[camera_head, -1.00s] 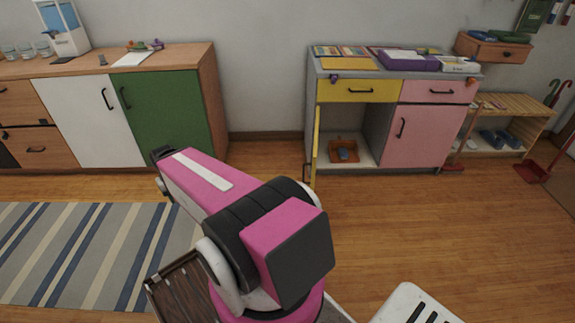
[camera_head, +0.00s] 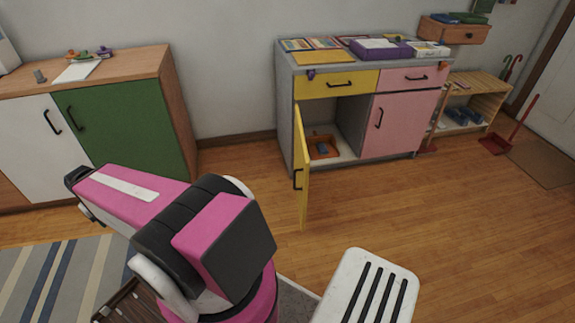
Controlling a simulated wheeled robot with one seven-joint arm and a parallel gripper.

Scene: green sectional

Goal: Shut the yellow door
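The yellow door (camera_head: 302,165) is on the left side of the grey cabinet (camera_head: 290,110). My pink arm reaches to the left in the foreground, well apart from the door. My gripper is not visible; the arm's far end points toward the green door on the left.
A wooden cabinet with a green door (camera_head: 130,125) and a white door (camera_head: 35,140) stands at the left. The pink door (camera_head: 395,125) beside the opening is shut. A low wooden rack (camera_head: 475,105) and a red dustpan (camera_head: 495,144) are at the right. The wooden floor before the grey cabinet is clear.

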